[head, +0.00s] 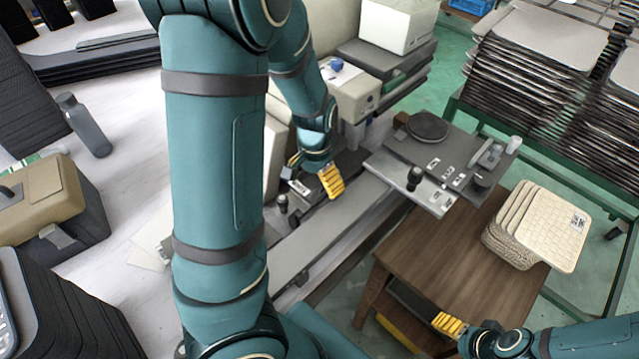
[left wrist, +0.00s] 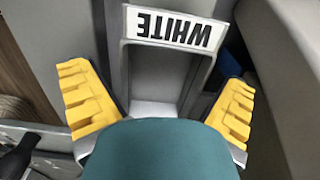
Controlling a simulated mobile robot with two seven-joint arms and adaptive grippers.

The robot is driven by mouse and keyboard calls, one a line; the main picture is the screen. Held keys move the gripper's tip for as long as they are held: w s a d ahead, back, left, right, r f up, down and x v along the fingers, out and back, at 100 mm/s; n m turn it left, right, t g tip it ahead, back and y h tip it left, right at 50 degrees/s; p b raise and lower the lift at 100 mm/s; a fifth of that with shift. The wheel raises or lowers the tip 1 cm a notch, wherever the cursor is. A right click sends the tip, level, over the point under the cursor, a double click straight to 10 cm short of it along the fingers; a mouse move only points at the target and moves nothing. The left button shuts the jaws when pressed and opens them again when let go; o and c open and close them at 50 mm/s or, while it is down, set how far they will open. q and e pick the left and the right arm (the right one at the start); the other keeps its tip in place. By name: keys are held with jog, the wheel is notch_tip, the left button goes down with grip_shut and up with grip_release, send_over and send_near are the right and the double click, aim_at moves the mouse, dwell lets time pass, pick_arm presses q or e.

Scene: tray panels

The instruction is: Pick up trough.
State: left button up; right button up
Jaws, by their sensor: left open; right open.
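In the left wrist view, a grey recessed, trough-like part (left wrist: 158,72) lies between my left gripper's yellow fingers, with a white label reading "WHITE" (left wrist: 176,28), upside down, across its top. I cannot tell for sure that it is the trough. My left gripper (head: 318,174) is open and empty, over the grey machine bed in the head view, close to a small white label (head: 298,187). Its spread fingers also show in the left wrist view (left wrist: 160,105). My right gripper (head: 450,325) is open by the front of the wooden table, with nothing seen in it.
A stack of beige textured panels (head: 545,222) stands on the wooden table (head: 440,262). A grey plate with knobs (head: 425,180) lies behind. Dark panels fill a green rack (head: 530,85). A grey bottle (head: 85,125) and a tan-lidded case (head: 45,205) are at the left.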

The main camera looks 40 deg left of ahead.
pick_arm(q)
jog(key=c, duration=1.4)
jog(key=shift+o, duration=0.2)
jog(key=shift+r, duration=0.15)
pick_arm(e)
jog(key=shift+r, duration=0.15)
